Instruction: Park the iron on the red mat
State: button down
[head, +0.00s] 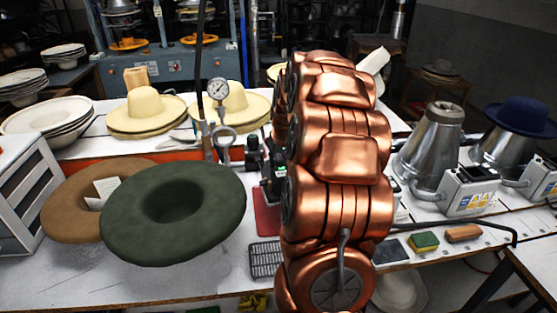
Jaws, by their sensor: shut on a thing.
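A red mat (266,212) lies on the white bench just left of my copper arm. Only its left part shows; my arm covers the rest. A dark piece with a small green patch (269,171) stands at the mat's back edge, partly behind my arm. I cannot tell whether it is the iron, part of my gripper or a separate device. My gripper is not clearly visible, and its fingertips are hidden behind my arm. No iron can be made out with certainty.
A green hat (173,213) and a brown hat (68,208) lie at the left. A dark metal grate (266,260) is in front of the mat. A pressure gauge (218,89) stands behind. Metal cones (427,150), a sponge (424,242) and a brush (464,234) are at the right.

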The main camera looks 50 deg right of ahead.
jog(key=shift+w+a+b+x, duration=0.1)
jog(key=shift+a+b+x, duration=0.05)
jog(key=shift+b+x, duration=0.45)
jog(key=shift+w+a+b+x, duration=0.1)
jog(key=shift+b+x, duration=0.25)
jog(key=shift+x, duration=0.5)
jog(key=shift+f, duration=0.1)
jog(key=shift+f, duration=4.05)
jog(key=shift+f+b, duration=0.2)
jog(key=shift+b, duration=0.1)
jog(key=c, duration=1.2)
grip_release()
jog(key=shift+c, duration=0.2)
jog(key=o, duration=0.4)
jog(key=shift+f, duration=0.1)
jog(key=shift+s, duration=0.1)
